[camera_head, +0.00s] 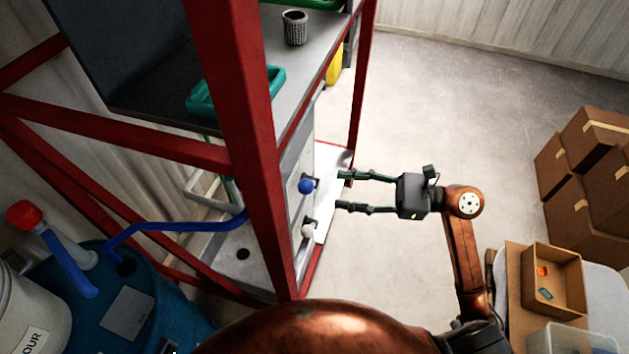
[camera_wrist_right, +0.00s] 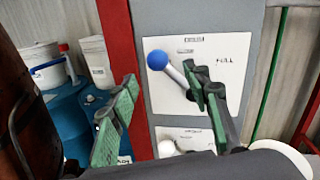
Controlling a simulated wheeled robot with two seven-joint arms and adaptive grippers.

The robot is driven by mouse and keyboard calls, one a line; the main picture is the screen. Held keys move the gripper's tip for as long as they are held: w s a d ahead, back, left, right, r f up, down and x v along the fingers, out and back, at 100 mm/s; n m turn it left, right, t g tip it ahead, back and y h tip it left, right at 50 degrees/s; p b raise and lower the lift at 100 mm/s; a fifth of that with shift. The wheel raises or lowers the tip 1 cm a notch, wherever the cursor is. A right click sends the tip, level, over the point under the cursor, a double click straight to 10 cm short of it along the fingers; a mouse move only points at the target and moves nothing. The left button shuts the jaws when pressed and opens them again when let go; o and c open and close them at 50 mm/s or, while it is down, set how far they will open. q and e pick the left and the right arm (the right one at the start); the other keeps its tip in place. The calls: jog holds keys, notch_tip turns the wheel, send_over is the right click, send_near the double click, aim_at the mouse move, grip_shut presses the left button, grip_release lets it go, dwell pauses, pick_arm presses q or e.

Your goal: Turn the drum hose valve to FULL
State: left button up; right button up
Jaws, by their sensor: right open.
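The hose valve is a lever with a blue ball knob (camera_head: 306,186) on a pale panel. In the right wrist view the blue knob (camera_wrist_right: 155,61) points up-left from its pivot, on a white plate (camera_wrist_right: 208,48). The handwritten word FULL (camera_wrist_right: 233,61) is right of the lever. My right gripper (camera_head: 342,190) is open and empty, with its fingers pointing at the panel. The blue knob appears between the fingers but beyond their tips, apart from them. The right finger hides part of the lever's pivot. My left gripper is not in view.
A white-knobbed lever (camera_head: 308,231) is below the blue one. A red frame post (camera_head: 243,140) stands left of the panel. A blue hose (camera_head: 180,226) runs from the blue drum (camera_head: 150,310) toward the frame. Cardboard boxes (camera_head: 590,165) stand at right; floor between is clear.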

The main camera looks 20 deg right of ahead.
aim_at(313, 185)
jog(key=p+x, duration=0.3)
jog(key=x, duration=0.4)
jog(key=shift+a+f, duration=0.1)
jog(key=shift+a, duration=0.35)
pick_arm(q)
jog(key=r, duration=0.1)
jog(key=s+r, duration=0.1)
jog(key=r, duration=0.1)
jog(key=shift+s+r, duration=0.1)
pick_arm(e)
grip_shut()
